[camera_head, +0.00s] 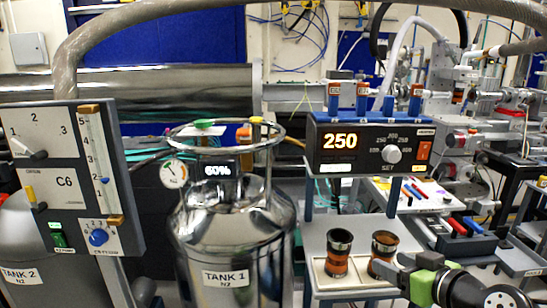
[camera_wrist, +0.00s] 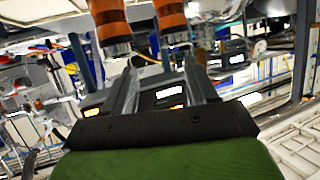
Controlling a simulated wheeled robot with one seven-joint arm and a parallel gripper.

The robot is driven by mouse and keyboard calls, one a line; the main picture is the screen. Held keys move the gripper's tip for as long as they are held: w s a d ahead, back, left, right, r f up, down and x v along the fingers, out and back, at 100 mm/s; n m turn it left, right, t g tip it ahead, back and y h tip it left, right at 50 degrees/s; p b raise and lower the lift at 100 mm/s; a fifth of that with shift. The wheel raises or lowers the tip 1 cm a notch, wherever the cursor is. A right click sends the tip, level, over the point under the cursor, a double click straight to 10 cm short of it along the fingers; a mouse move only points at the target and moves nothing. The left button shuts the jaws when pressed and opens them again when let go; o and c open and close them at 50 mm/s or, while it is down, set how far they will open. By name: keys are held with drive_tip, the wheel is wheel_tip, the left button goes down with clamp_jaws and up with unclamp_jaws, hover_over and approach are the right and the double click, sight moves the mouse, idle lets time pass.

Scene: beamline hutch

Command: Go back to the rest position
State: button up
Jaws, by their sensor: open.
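My gripper (camera_wrist: 163,78) is open in the wrist view, its two grey fingers apart with nothing held between them. In the head view my gripper (camera_head: 388,268) is at the lower right, beside the right one of two orange-and-dark cylinders. The left cylinder (camera_head: 338,253) and the right cylinder (camera_head: 384,252) stand upright on a white shelf (camera_head: 345,226). In the wrist view two orange cylinders (camera_wrist: 111,25) show at the top edge, beyond the fingertips, cut off by the frame. I cannot tell whether a finger touches the right cylinder.
A controller reading 250 (camera_head: 365,147) stands above the shelf. A steel tank labelled TANK 1 (camera_head: 235,235) is left of it. A tray of coloured tools (camera_head: 460,243) lies to the right, close to my arm.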

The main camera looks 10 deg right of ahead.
drive_tip(key=s+a+f+n+g, duration=0.1)
drive_tip(key=a+f+g, duration=0.3)
drive_tip(key=a, duration=0.5)
drive_tip(key=s+a+f+m+g+h, duration=0.1)
drive_tip(key=s+a+m+g+h, duration=0.15)
drive_tip(key=s, duration=0.65)
drive_tip(key=s+a+f+m+g+h, duration=0.1)
drive_tip(key=s+a, duration=0.3)
drive_tip(key=s, duration=0.5)
wheel_tip(320, 180, up, 18)
drive_tip(key=p, duration=1.7)
drive_tip(key=shift+s+d+f, duration=0.15)
drive_tip(key=shift+s+d, duration=0.1)
drive_tip(key=shift+s, duration=0.05)
